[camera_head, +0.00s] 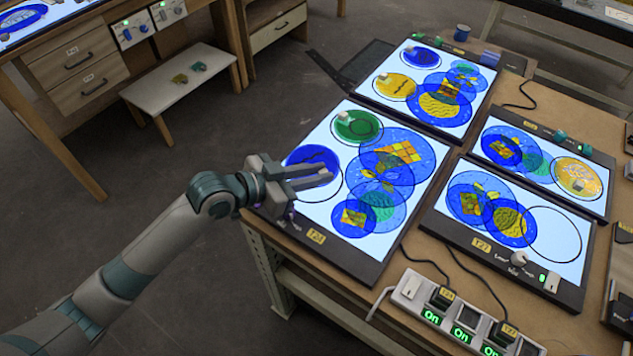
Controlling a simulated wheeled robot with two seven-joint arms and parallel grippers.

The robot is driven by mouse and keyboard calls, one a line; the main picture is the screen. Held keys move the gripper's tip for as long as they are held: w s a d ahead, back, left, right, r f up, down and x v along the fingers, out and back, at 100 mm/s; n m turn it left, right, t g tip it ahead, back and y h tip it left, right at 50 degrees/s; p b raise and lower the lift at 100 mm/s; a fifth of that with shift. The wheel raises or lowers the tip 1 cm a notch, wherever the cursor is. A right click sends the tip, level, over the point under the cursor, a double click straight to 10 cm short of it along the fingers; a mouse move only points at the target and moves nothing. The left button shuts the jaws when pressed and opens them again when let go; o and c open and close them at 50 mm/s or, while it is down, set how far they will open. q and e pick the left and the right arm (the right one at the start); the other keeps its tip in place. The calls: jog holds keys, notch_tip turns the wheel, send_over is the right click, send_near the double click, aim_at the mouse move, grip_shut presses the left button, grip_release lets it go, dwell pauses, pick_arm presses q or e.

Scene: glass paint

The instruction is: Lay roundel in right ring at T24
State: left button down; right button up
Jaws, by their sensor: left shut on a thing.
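The near-left light panel (335,255) bears a yellow label (316,236) that seems to read T24. My left gripper (328,176) reaches in over the panel's left part. It is shut on a blue roundel (312,157) with a dark mark, partly hidden by the fingers. The roundel overlaps a black ring outline (341,186) but sits off it, toward the upper left. I cannot tell whether it touches the glass. A green roundel (352,124) lies in the other ring of this panel. My right gripper is not in view.
Overlapping blue circles (400,145) with coloured patterns fill the panel's right side. Other lit panels stand behind (400,65) and to the right (475,185), one with an empty ring (552,235). A switched power strip (470,318) lies at the front.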

pick_arm(q)
notch_tip(320, 180, down, 3)
jog(key=shift+f+p, duration=0.15)
jog(key=shift+p, duration=0.45)
jog(key=shift+f, duration=0.3)
jog(key=shift+f, duration=0.1)
jog(key=c, duration=1.7)
grip_release()
jog(key=shift+o, duration=0.2)
jog(key=b+v, duration=0.3)
jog(key=v, duration=0.7)
jog(key=shift+s+a, duration=0.15)
jog(key=shift+a, duration=0.05)
jog(key=shift+s+a+r, duration=0.35)
jog(key=shift+a+r, duration=0.2)
